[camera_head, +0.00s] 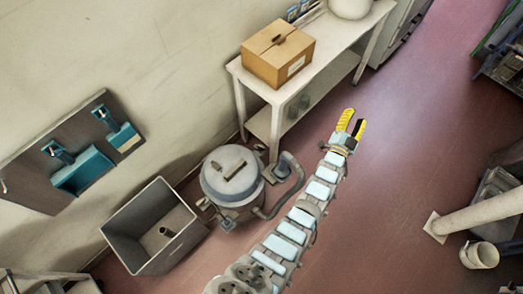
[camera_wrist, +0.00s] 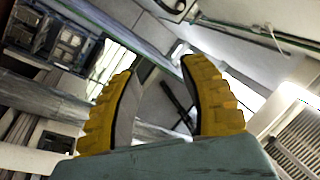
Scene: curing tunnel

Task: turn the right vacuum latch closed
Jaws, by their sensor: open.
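The grey vacuum (camera_head: 232,180) is a round canister with a flat lid and a hose (camera_head: 292,190) on its right. It stands upright on the floor left of my arm in the head view. Its latches are too small to tell apart, so I cannot tell how the right one is turned. My gripper (camera_head: 351,121) has yellow fingers, which also show in the wrist view (camera_wrist: 158,66). It is open and empty, up and to the right of the vacuum and apart from it. The vacuum is not recognisable in the wrist view.
A grey open bin (camera_head: 125,238) stands left of the vacuum. A white table (camera_head: 332,42) with a cardboard box (camera_head: 278,54) stands behind it. A wall panel (camera_head: 40,187) holds blue fittings. A bucket (camera_head: 480,255) stands at the right. The floor right of my gripper is clear.

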